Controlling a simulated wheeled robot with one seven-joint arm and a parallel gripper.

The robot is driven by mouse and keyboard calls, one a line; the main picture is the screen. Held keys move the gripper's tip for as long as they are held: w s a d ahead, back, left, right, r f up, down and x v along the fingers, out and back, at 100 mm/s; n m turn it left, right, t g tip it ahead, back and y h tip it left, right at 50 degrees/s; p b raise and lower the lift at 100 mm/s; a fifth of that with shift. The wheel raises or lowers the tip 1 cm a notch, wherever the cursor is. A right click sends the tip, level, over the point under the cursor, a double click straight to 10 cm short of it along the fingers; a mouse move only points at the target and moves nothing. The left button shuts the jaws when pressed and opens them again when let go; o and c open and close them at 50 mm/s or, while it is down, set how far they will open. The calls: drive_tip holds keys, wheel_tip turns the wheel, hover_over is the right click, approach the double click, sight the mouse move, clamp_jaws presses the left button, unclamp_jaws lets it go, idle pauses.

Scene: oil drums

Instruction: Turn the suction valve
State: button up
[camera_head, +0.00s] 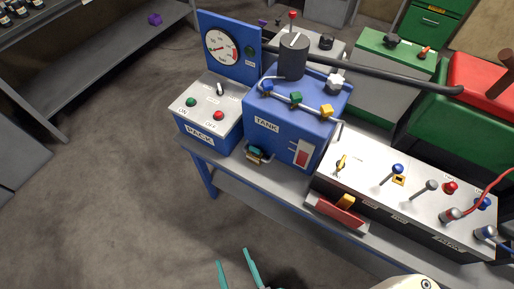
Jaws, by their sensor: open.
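The blue box marked TANK (262,127) stands on the bench. Along its top runs a pipe with a blue knob (267,86), a green knob (296,97) and a yellow knob (327,111); a white knob (336,82) sits behind them. A small teal and yellow fitting (256,153) is low on the tank's front. No readable label shows which of these is the suction valve. My gripper (234,257) is at the bottom edge, its two teal fingers apart, with nothing seen between them. It appears below and in front of the bench, clear of the knobs.
The blue box marked PACK (201,135) has a gauge (221,47) above it. A white panel (370,168) with levers and a red hose (488,194) is to the right. A black pipe (370,70) crosses behind the tank. Floor (100,200) at left is clear.

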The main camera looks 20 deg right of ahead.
drive_tip(key=w+f+g+h, duration=0.1)
drive_tip(key=w+f, duration=0.2)
drive_tip(key=f, duration=0.2)
drive_tip(key=w+f+g, duration=0.1)
drive_tip(key=w+f, duration=0.2)
drive_tip(key=f, duration=0.2)
drive_tip(key=m+g+h, duration=0.1)
drive_tip(key=m+h, duration=1)
drive_tip(key=h, duration=0.3)
approach(254, 150)
drive_tip(key=x, duration=0.8)
drive_tip(key=shift+f, duration=0.15)
drive_tip(key=shift+a, duration=0.1)
drive_tip(key=c, duration=1)
